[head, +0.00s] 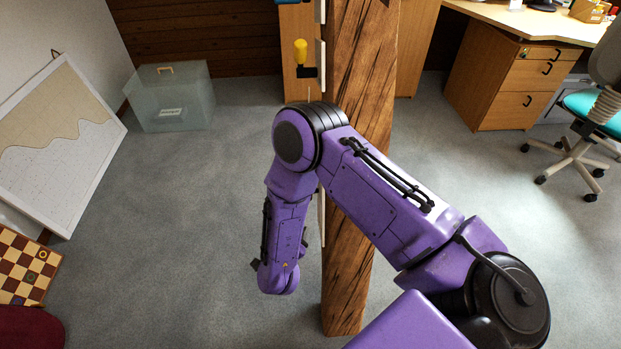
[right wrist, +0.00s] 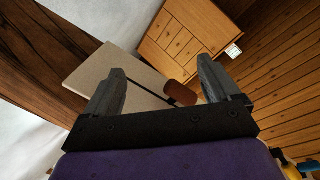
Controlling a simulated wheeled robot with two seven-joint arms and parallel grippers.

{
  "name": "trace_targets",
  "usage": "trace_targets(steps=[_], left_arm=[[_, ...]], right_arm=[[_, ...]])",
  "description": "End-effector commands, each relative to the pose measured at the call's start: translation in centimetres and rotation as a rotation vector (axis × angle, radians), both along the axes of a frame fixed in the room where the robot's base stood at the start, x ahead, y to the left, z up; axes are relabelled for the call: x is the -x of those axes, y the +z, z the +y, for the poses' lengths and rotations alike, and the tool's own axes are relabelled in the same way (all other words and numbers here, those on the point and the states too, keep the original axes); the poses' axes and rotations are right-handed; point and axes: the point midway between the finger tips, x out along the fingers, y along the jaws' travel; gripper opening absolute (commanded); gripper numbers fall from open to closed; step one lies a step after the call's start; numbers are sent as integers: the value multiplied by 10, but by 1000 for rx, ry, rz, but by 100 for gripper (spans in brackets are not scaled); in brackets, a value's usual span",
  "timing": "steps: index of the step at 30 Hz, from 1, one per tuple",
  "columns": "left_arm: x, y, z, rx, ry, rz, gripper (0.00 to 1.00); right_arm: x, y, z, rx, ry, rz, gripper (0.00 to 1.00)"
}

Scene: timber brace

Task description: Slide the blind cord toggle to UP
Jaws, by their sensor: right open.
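A reddish-brown knob (right wrist: 181,93) on a dark stem stands out from a cream plate (right wrist: 120,66) in the right wrist view. It looks like the blind cord toggle, but I see no UP lettering. My right gripper (right wrist: 160,64) is open, one finger on each side of the knob in the picture. I see no contact between the fingers and the knob. In the head view my purple right arm hides the knob, and the right fingers do not show. My left gripper is in neither view.
A timber post (head: 362,80) stands upright behind my right arm. A yellow knob (head: 301,52) on a black bracket sits by its left side, higher up. A glass-like box (head: 172,98) stands on the floor at left, a desk (head: 505,85) at right.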

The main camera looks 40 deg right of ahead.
Motion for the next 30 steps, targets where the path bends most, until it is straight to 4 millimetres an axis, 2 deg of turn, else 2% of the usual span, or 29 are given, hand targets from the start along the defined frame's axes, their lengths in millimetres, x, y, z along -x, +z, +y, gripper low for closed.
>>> trace_targets(steps=[1, 3, 6, 9, 11, 21, 25, 30], left_arm=[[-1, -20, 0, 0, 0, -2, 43], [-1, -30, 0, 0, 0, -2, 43], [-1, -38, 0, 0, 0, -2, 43], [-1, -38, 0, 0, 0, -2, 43], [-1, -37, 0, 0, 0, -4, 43], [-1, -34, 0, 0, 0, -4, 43], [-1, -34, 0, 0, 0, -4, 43], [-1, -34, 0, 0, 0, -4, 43]], right_arm=[[-22, 9, 4, -34, -181, -183, 89], [-31, 31, 7, -78, -428, -385, 89], [-28, 50, 16, -119, -675, -550, 89], [-25, 58, 17, -133, -784, -613, 89], [-25, 59, 11, -134, -800, -620, 89], [-40, 44, -58, -132, -793, -615, 89], [-44, 41, -74, -132, -790, -617, 89], [-45, 39, -80, -133, -788, -616, 89]])
